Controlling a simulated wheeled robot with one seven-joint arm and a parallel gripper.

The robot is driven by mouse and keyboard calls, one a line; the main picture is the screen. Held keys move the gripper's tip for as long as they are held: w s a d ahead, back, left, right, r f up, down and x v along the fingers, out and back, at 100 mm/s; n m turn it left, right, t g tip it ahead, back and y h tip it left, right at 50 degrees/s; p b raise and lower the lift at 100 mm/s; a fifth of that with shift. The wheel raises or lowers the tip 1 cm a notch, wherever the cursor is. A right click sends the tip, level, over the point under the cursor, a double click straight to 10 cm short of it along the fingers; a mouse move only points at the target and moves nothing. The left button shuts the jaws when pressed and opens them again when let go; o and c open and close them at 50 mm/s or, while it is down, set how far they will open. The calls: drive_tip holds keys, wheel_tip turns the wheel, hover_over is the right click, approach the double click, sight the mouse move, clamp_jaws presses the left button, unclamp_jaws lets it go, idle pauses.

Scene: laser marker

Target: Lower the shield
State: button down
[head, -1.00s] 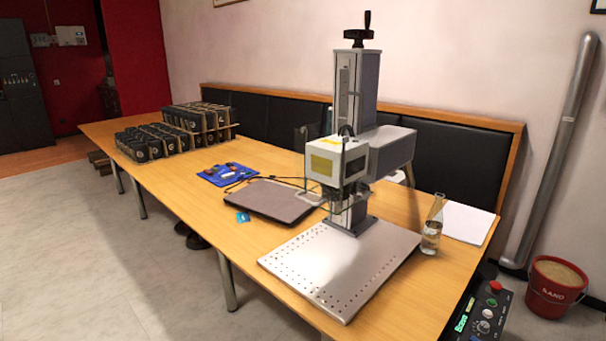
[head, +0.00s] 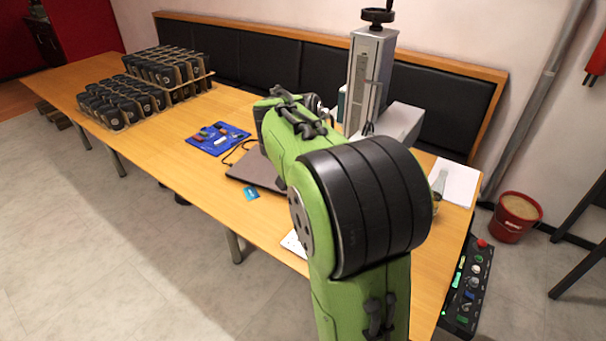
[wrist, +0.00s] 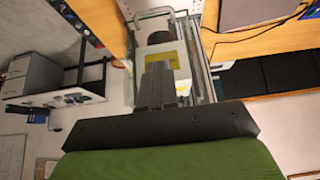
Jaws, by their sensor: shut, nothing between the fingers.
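The laser marker's grey column (head: 368,80) with its black top handwheel stands on the table in the head view. My green and black arm hides most of its head and base plate there. In the wrist view, the marker head with a yellow label (wrist: 180,84) lies just beyond my gripper (wrist: 158,66). A pale U-shaped handle (wrist: 152,13) shows at the top of that view. It seems to belong to the shield, whose clear panels are hard to make out. My gripper's fingers are together and empty, pointing at the head, apart from the handle. Contact with the head cannot be told.
A laptop (head: 250,168), a blue mat (head: 218,138) and racks of black cups (head: 165,72) stand left of the marker. A flask (head: 438,184) and paper (head: 455,182) are right. A control box (head: 467,290) is at the table's right end, a red bucket (head: 515,217) beyond.

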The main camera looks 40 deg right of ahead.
drive_tip(key=x, duration=0.3)
drive_tip(key=b+x, duration=0.1)
drive_tip(key=x, duration=0.3)
drive_tip(key=s+x, duration=0.1)
drive_tip(key=x, duration=0.2)
drive_tip(key=shift+w+f+b, duration=0.15)
drive_tip(key=shift+f+b, duration=0.25)
drive_tip(key=shift+f, duration=0.1)
drive_tip(key=f, duration=0.3)
drive_tip(key=shift+a, duration=0.4)
wheel_tip(320, 180, down, 18)
drive_tip(key=b, duration=1.6)
drive_tip(key=shift+s+f, duration=0.2)
drive_tip(key=shift+s, duration=0.1)
drive_tip(key=shift+a, duration=0.1)
